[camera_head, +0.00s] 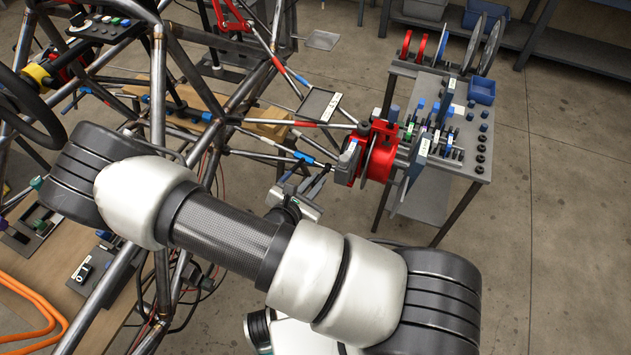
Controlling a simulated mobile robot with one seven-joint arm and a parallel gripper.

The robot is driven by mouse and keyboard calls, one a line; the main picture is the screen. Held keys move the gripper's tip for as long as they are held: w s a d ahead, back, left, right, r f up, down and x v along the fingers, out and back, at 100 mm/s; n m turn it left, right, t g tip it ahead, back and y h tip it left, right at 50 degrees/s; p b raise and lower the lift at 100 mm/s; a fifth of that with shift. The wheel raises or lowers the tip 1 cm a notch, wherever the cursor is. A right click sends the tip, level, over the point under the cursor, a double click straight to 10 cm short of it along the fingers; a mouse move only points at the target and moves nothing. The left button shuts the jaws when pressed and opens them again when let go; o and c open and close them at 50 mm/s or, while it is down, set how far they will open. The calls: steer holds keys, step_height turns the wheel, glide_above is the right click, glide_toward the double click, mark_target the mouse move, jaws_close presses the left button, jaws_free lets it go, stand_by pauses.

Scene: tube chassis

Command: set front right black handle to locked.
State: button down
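My arm crosses the lower middle of the head view. What looks like my gripper (318,182) is partly hidden behind my arm, close to the front right wheel hub. Its fingers are too small and overlapped to show whether they are open or shut. The red hub (378,152) carries a disc and sits at the right end of the suspension rods. A dark grey block (348,160) stands at its inner side, just above and right of the gripper. I cannot tell which part is the black handle, or whether it is locked.
The tube chassis (157,100) fills the left side. A grey workbench (462,165) with small parts, discs and a blue bin (482,90) stands right of the hub. Orange tubing (35,305) lies lower left. The concrete floor (560,220) at right is clear.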

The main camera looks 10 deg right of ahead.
steer(key=shift+f, duration=0.15)
steer(key=f+t+b, duration=0.1)
steer(key=b, duration=0.1)
steer(key=shift+s+a+f+h+b, duration=0.1)
steer(key=shift+h+b, duration=0.25)
steer(key=shift+h, duration=0.05)
step_height(320, 180, down, 7)
steer(key=w+d+t+h+b, duration=0.1)
steer(key=w+t+h+b, duration=0.1)
steer(key=t+h+b, duration=0.6)
steer(key=shift+w+d+t+h+b, duration=0.15)
steer(key=shift+d+t+h+b, duration=0.35)
steer(key=shift+b, duration=1.8)
steer(key=shift+a, duration=0.1)
steer(key=c, duration=1.8)
jaws_free()
steer(key=shift+w, duration=0.1)
